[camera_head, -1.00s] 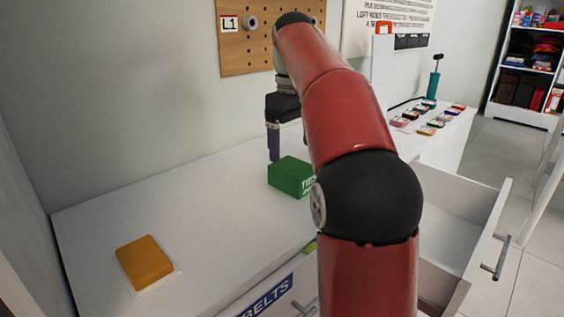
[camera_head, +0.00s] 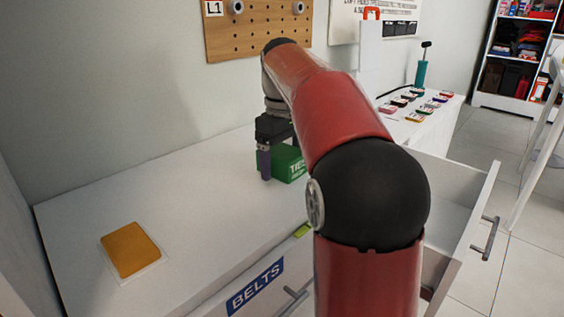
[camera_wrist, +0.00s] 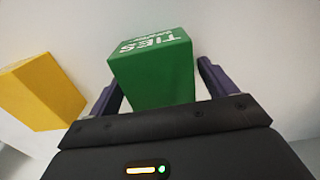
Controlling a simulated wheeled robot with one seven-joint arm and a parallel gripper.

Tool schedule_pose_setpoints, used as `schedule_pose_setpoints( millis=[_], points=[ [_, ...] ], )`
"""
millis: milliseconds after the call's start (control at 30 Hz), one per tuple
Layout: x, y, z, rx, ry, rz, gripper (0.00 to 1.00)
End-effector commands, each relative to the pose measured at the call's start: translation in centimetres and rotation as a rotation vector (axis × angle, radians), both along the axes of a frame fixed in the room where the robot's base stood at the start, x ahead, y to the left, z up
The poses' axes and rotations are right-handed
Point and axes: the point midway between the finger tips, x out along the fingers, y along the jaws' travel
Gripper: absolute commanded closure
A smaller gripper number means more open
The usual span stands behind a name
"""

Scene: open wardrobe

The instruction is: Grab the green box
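The green box (camera_head: 288,163), lettered TIES, stands on the white top of the drawer unit. In the wrist view the green box (camera_wrist: 153,72) lies between the two purple fingers of my gripper (camera_wrist: 158,90). The fingers are apart, with a visible gap on the right side; on the left the finger is close to the box, and I cannot tell whether it touches. In the head view my gripper (camera_head: 272,162) is down at the box, one finger in front of its left end. My arm hides part of the scene to the right of the box.
A yellow-orange box (camera_head: 130,249) lies on the white top (camera_head: 200,210) at the left, and it shows in the wrist view (camera_wrist: 45,92). An open drawer (camera_head: 455,215) juts out at the right. A pegboard (camera_head: 258,28) hangs on the wall behind.

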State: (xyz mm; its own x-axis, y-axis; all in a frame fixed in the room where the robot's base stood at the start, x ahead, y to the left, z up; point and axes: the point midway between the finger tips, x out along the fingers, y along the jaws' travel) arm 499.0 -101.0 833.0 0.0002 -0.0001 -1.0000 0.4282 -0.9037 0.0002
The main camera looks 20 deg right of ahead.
Motion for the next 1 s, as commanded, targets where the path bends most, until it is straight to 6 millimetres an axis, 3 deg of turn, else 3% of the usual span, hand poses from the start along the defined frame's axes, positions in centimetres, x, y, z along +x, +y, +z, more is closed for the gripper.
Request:
schedule_pose_setpoints(
  millis=[33, 333, 733, 1000],
  points=[
    [0.0, 0.0, 0.0, 0.0, 0.0, 0.0, 0.23],
    [0.0, 0.0, 0.0, 0.0, 0.0, 0.0, 0.62],
    [0.0, 0.0, 1.2, 0.0, -0.002, 0.0, 0.63],
    [0.1, 0.0, 6.4, -0.001, -0.003, 0.001, 0.63]
  ],
)
